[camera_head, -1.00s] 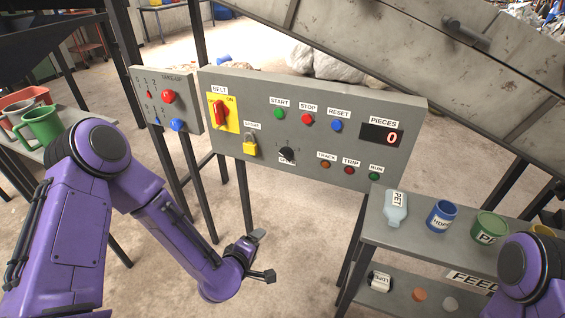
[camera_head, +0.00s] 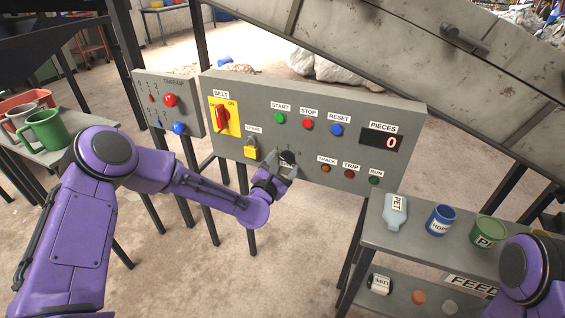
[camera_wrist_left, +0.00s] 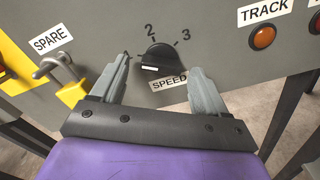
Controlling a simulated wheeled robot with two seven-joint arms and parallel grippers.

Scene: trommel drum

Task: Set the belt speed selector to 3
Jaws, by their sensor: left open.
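The belt speed selector (camera_wrist_left: 160,60) is a black round knob on the grey panel, with the marks 1, 2 and 3 around its top and a SPEED label (camera_wrist_left: 170,83) below. A white mark shows on the knob's lower left side. In the head view the knob (camera_head: 287,157) is partly covered by my gripper. My left gripper (camera_wrist_left: 160,78) is open, with one finger on each side of the knob and a gap to each. It also shows in the head view (camera_head: 284,172), just below the knob. My right gripper is out of view.
The panel (camera_head: 255,105) also carries a red belt switch (camera_head: 222,117), a yellow padlock (camera_head: 251,150) left of the knob, and START, STOP and RESET buttons. A TRACK lamp (camera_wrist_left: 263,38) is to the right. A shelf (camera_head: 385,235) with containers stands at lower right.

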